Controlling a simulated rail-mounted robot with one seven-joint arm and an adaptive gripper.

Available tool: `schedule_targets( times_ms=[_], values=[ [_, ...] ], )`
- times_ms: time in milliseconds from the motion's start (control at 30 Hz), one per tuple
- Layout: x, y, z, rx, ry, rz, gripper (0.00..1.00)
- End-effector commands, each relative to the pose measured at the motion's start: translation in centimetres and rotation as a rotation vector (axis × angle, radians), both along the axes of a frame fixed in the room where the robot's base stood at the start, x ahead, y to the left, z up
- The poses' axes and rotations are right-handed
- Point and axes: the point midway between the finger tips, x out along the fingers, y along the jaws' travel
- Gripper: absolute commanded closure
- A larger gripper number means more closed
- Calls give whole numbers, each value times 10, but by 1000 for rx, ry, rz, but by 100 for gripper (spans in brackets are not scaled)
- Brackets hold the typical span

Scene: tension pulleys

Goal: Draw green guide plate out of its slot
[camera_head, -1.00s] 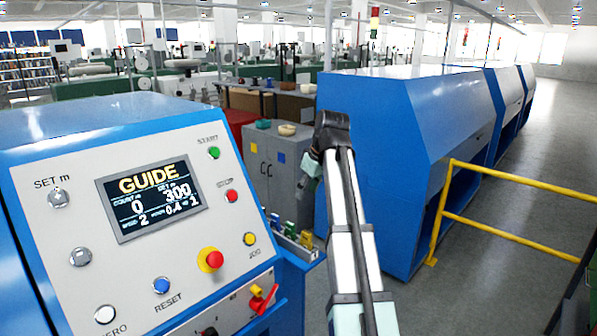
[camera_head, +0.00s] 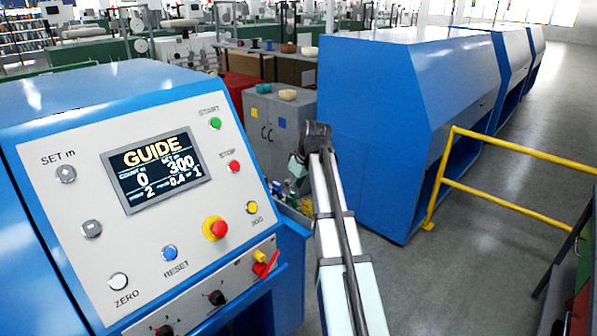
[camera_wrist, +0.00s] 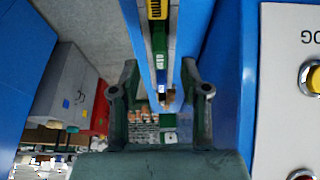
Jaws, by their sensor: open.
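The green guide plate (camera_wrist: 159,42) stands in a narrow blue rack, between a yellow plate (camera_wrist: 157,9) and a blue plate (camera_wrist: 161,74) in the wrist view. My gripper (camera_wrist: 160,75) is open, with one finger on each side of the row of plates. No plate is visibly held, and I cannot tell how far above them the fingertips are. In the head view my gripper (camera_head: 298,170) is above the rack beside the blue console, and my arm and gripper partly hide the small plates there.
The blue console (camera_head: 150,190) with a screen reading GUIDE stands close on the left. A grey cabinet (camera_head: 272,125) is behind the rack. A large blue machine (camera_head: 370,140) and a yellow rail (camera_head: 510,200) are on the right, with open floor between.

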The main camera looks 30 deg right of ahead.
Motion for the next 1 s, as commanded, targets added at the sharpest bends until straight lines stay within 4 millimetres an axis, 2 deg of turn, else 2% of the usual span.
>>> schedule_targets(
  times_ms=[100,300,700,733,833,867,1000],
  values=[
    [6,3,-15,0,2,0,54],
    [13,5,-32,1,1,0,54],
    [14,5,-37,0,0,0,54],
    [14,5,-37,0,0,0,61],
    [14,5,-37,0,0,0,97],
    [14,5,-37,0,0,0,100],
    [14,5,-37,0,0,0,100]
  ],
)
